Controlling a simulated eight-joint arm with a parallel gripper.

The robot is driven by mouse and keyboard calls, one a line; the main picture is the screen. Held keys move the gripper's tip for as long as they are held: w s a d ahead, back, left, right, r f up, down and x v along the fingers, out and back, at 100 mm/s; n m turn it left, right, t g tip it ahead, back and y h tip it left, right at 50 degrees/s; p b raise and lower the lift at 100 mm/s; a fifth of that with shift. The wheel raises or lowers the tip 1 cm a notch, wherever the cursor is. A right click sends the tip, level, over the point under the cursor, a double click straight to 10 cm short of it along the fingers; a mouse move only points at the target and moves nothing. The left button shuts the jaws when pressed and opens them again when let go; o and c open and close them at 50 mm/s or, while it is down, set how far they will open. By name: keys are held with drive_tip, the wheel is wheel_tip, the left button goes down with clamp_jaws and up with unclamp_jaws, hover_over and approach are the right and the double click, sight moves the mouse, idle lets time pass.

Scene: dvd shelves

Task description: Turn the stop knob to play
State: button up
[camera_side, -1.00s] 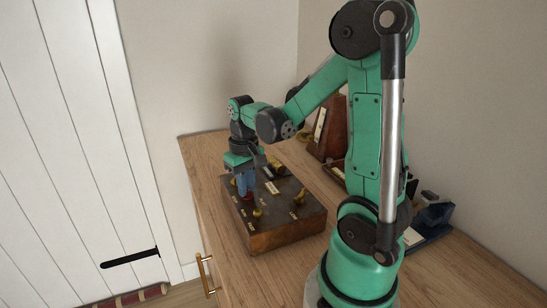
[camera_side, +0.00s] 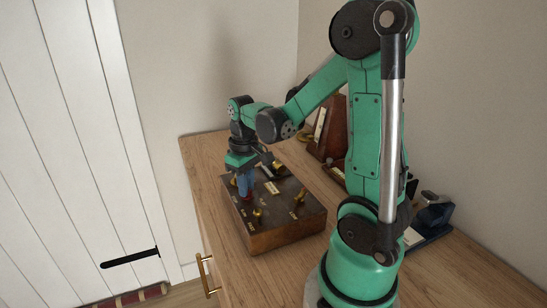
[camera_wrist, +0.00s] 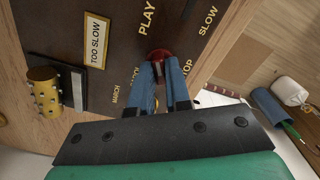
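The red knob (camera_wrist: 158,54) sits on the dark top of the wooden box (camera_side: 287,236), with the words PLAY and SLOW printed near it and a label ending in "OP" partly hidden. My gripper (camera_wrist: 161,66) points down at it. Its two blue fingertips are close together at the knob's near side and appear shut on it. They hide part of the knob, so its pointing direction cannot be told. In the side view the blue fingers of my gripper (camera_side: 245,196) reach down to the box top, with a bit of red at their tips.
Several brass knobs, one of them here (camera_side: 258,213), stand on the box top. A TOO SLOW plate (camera_wrist: 94,40) and a studded brass cylinder (camera_wrist: 46,92) are at left in the wrist view. A dark wooden object (camera_side: 330,128) stands behind. The table's left front is clear.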

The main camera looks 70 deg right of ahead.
drive_tip(key=o, duration=0.4)
drive_tip(key=shift+o, duration=0.2)
drive_tip(key=shift+r, duration=2.8)
drive_tip(key=w+a+r+n+t, duration=0.1)
drive_tip(key=a+t, duration=0.6)
drive_tip(key=a, duration=0.7)
drive_tip(key=shift+w+a+r+n, duration=0.15)
drive_tip(key=shift+w+n, duration=0.1)
drive_tip(key=shift+n, duration=0.65)
